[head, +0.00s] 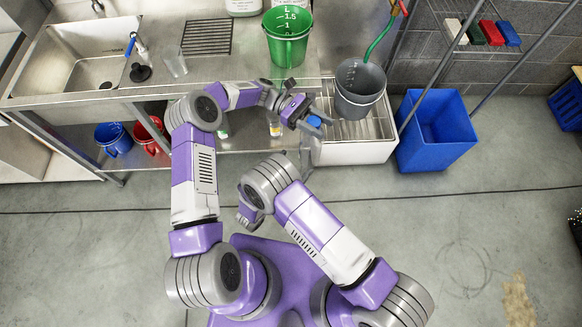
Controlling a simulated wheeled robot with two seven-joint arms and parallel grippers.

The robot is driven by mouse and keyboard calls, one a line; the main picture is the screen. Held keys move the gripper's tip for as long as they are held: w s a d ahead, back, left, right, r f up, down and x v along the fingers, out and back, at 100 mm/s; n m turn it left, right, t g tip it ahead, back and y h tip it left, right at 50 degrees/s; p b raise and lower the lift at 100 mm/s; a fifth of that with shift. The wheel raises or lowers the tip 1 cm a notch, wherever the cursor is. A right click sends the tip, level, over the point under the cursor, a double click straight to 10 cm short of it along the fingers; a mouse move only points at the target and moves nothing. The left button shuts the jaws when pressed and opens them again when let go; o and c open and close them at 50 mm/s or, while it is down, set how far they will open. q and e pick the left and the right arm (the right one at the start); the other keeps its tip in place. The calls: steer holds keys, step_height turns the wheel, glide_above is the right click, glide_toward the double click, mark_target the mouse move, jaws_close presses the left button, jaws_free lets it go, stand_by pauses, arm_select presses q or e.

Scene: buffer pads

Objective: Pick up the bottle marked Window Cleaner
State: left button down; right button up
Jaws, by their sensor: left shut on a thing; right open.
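My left gripper (309,121) is at the front edge of the steel counter, left of the white basin. It is shut on a small blue thing (315,121), of which only a part shows between the fingers. I cannot tell whether it belongs to a bottle. My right gripper (248,216) is low near my base, open, mostly hidden by its own arm. A bottle with a pale label (275,128) stands on the lower shelf, and a greenish one (222,131) is left of it. No label reading Window Cleaner is legible.
A green measuring bucket (287,45) stands on the counter (225,72). A grey bucket (359,88) sits on the basin's grate (345,129). A blue bin (436,132) is right of it. Blue (114,139) and red (151,136) buckets sit lower left. The floor at right is mostly clear.

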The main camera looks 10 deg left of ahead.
steer(key=x, duration=1.1)
steer(key=c, duration=0.9)
arm_select(q)
steer(key=shift+c, duration=2.3)
jaws_free()
